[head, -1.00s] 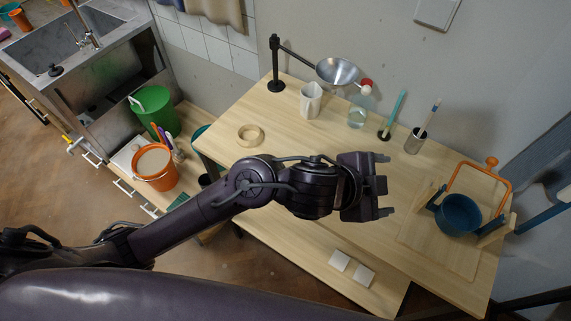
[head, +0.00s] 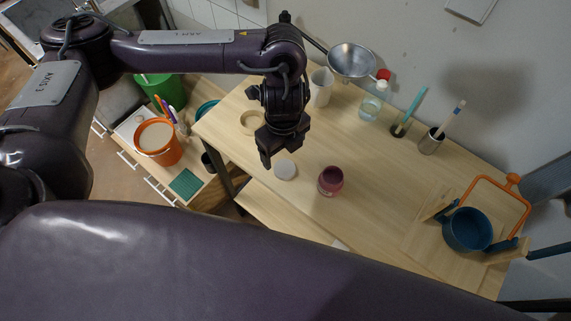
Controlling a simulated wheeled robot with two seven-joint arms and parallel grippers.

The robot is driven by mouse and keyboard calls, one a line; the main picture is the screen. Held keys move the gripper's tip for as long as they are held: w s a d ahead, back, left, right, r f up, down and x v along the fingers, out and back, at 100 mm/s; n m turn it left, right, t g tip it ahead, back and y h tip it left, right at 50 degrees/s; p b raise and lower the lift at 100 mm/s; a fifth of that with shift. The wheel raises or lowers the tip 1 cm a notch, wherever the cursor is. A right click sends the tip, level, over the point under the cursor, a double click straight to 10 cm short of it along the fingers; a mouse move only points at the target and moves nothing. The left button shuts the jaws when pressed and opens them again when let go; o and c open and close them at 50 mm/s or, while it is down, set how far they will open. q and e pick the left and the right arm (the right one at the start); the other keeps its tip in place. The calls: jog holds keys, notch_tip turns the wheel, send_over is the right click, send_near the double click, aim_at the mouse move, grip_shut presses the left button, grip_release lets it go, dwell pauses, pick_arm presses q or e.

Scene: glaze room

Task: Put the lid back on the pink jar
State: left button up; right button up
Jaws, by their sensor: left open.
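The pink jar (head: 331,182) stands upright and open on the wooden table, its dark pink inside showing from above. A pale round lid (head: 285,170) lies flat on the table just left of the jar. My left gripper (head: 284,146) is open and empty, pointing down above the table, slightly behind the lid in the picture. The gap between its fingers and the lid is hard to judge. My right gripper is not in view.
A tape ring (head: 252,122) lies left of my gripper. A white pitcher (head: 321,87), a glass bottle (head: 371,103) and a brush pot (head: 431,141) stand along the back. A blue pot (head: 467,230) stands at right. The table between jar and pot is clear.

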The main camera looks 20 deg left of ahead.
aim_at(283, 167)
pick_arm(q)
jog(key=shift+f, duration=1.3)
jog(key=shift+f, duration=0.5)
notch_tip(283, 167, down, 4)
jog(key=shift+w+f+b, duration=0.1)
jog(key=shift+f+b, duration=0.05)
jog(key=shift+b, duration=0.55)
jog(key=shift+c, duration=0.3)
jog(key=c, duration=1)
